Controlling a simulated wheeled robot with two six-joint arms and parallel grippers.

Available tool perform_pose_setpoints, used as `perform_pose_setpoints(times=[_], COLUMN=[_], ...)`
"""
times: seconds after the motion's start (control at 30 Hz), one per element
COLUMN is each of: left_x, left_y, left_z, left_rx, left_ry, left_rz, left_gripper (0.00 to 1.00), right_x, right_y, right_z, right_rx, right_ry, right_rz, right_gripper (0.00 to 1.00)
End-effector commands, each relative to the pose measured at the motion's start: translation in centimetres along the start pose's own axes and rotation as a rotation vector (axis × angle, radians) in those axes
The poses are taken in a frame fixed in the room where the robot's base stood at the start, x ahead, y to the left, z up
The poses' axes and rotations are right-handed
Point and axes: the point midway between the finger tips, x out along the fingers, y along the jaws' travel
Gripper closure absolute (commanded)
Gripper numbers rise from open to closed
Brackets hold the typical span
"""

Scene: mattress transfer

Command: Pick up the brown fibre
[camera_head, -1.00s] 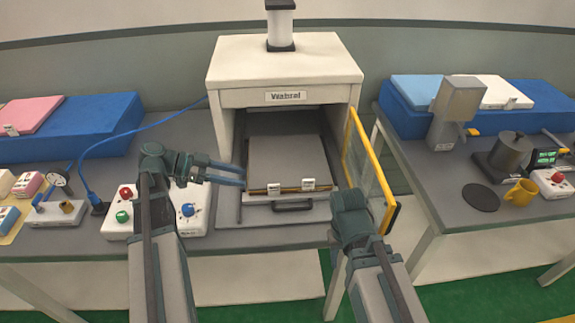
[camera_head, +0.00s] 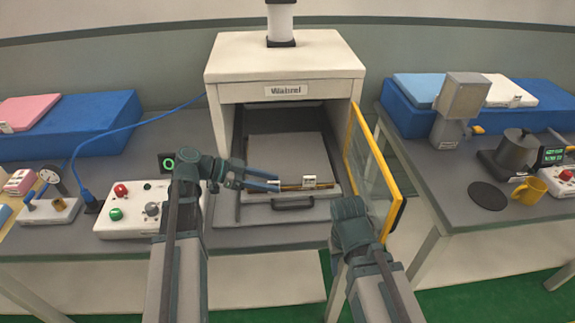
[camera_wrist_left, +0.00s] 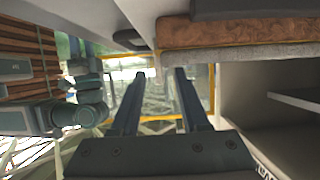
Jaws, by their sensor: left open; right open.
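The brown fibre (camera_head: 292,186) shows in the head view as a thin brown strip along the front edge of a grey sheet (camera_head: 285,150) in the white machine. In the left wrist view, the brown fibre (camera_wrist_left: 235,30) is a rough brown layer above a grey layer. My left gripper (camera_head: 278,184) is open, its fingertips at the front edge of this stack. In the wrist view the fingers (camera_wrist_left: 160,72) are apart near the stack's edge; contact cannot be told. My right gripper (camera_head: 350,208) is right of the stack, beside the yellow-framed door; its fingertips are hidden.
The white machine (camera_head: 285,60) stands open, with a dark handle (camera_head: 293,203) below the stack. Its yellow-framed door (camera_head: 375,170) is swung open at right. A control box (camera_head: 130,215) with buttons sits left. A mug (camera_head: 530,190) stands on the right table.

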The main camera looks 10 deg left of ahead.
Motion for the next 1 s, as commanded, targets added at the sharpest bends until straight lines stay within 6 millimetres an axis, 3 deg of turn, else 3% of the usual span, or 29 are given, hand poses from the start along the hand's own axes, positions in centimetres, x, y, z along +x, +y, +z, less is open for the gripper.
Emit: perform_pose_setpoints(times=[0.07, 0.27, 0.53, 1.0], left_x=[0.82, 0.86, 0.87, 0.86], left_y=[0.06, 0.02, 0.04, 0.01], left_z=[0.11, 0.04, 0.11, 0.14], left_rx=[0.001, -0.001, -0.001, -0.001], left_ry=[0.0, -0.003, -0.005, -0.006], left_rz=[0.001, 0.001, 0.001, 0.001], left_gripper=[0.55, 0.55, 1.0, 1.0], right_x=[0.41, 0.31, 0.33, 0.34], right_y=[-0.04, -0.03, -0.03, -0.03], right_z=[-0.02, -0.02, -0.02, -0.02], right_rx=[0.0, 0.0, 0.0, 0.0], right_ry=[0.0, 0.0, 0.0, 0.0], right_rz=[0.0, 0.0, 0.0, 0.0], right_gripper=[0.5, 0.5, 0.5, 0.5])
